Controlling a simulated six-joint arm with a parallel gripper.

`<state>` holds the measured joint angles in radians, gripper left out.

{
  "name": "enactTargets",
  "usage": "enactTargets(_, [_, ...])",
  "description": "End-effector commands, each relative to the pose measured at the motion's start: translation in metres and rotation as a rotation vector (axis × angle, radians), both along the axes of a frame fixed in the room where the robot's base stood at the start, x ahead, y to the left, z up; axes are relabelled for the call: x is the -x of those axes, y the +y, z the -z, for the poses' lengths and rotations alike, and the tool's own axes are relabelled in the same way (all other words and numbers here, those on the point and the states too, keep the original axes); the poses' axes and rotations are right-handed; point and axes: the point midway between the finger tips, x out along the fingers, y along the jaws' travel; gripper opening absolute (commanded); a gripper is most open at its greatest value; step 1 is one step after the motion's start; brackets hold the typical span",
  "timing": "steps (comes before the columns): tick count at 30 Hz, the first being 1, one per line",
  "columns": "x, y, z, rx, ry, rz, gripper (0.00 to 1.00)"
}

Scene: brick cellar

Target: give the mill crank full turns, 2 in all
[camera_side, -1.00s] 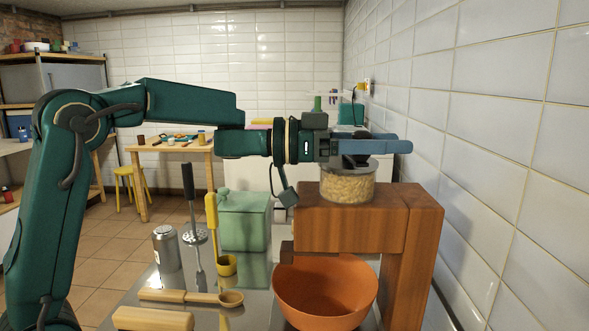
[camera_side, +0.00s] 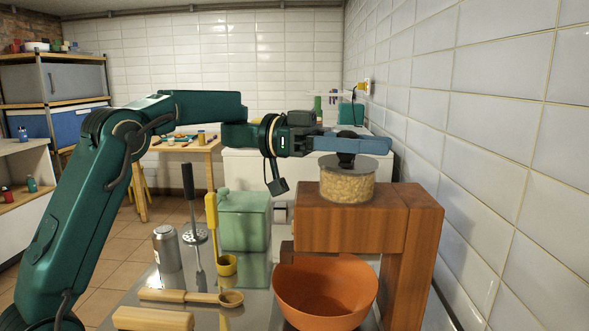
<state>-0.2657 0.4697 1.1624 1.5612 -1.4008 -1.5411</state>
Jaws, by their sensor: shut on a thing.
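The mill has a wooden stand (camera_side: 350,228) and a round hopper (camera_side: 347,187) of pale grain on its top. A dark hub (camera_side: 345,161) and crank handle (camera_side: 347,134) sit above the hopper. My gripper (camera_side: 372,146), with long blue fingers, reaches in level from the left over the hopper. It is shut on the crank handle, whose top shows just above the fingers. The fingers hide the handle's middle and part of the crank arm. An orange bowl (camera_side: 326,298) stands in front, below the mill's top.
Left of the mill stand a green canister (camera_side: 243,222), a metal can (camera_side: 167,248), a masher (camera_side: 192,205) and a yellow-handled ladle (camera_side: 212,225). A wooden spoon (camera_side: 190,297) and a rolling pin (camera_side: 153,319) lie in front. A tiled wall (camera_side: 490,150) is close on the right.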

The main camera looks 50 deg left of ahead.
Motion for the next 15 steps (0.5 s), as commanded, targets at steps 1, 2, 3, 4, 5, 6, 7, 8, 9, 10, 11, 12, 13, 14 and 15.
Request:
enactTargets(1, [0.000, 0.002, 0.001, 0.000, 0.001, 0.029, 0.00])
enactTargets(2, [0.002, 0.003, 0.001, 0.000, 0.001, 0.048, 0.00])
enactTargets(3, [0.003, 0.003, 0.001, 0.001, 0.001, 0.071, 0.00])
enactTargets(4, [0.004, 0.004, 0.001, 0.001, 0.002, 0.087, 0.00])
enactTargets(5, [0.005, 0.005, 0.001, 0.001, 0.001, 0.103, 0.00])
enactTargets(6, [0.006, 0.005, 0.001, 0.001, 0.002, 0.123, 0.00])
enactTargets(7, [0.007, 0.006, 0.001, 0.001, 0.001, 0.137, 0.00])
enactTargets(8, [0.008, 0.006, 0.001, 0.000, 0.001, 0.151, 0.00])
enactTargets(9, [0.008, 0.007, 0.001, 0.001, 0.002, 0.167, 0.00])
enactTargets(10, [0.009, 0.007, 0.001, 0.001, 0.002, 0.180, 0.00])
enactTargets(11, [0.010, 0.008, 0.001, 0.001, 0.001, 0.191, 0.00])
enactTargets(12, [0.011, 0.008, 0.001, 0.000, 0.001, 0.206, 0.00])
enactTargets(13, [0.011, 0.009, 0.001, 0.001, 0.002, 0.216, 0.00])
enactTargets(14, [0.012, 0.009, 0.001, 0.001, 0.001, 0.225, 0.00])
enactTargets(15, [0.013, 0.009, 0.001, 0.000, 0.001, 0.237, 0.00])
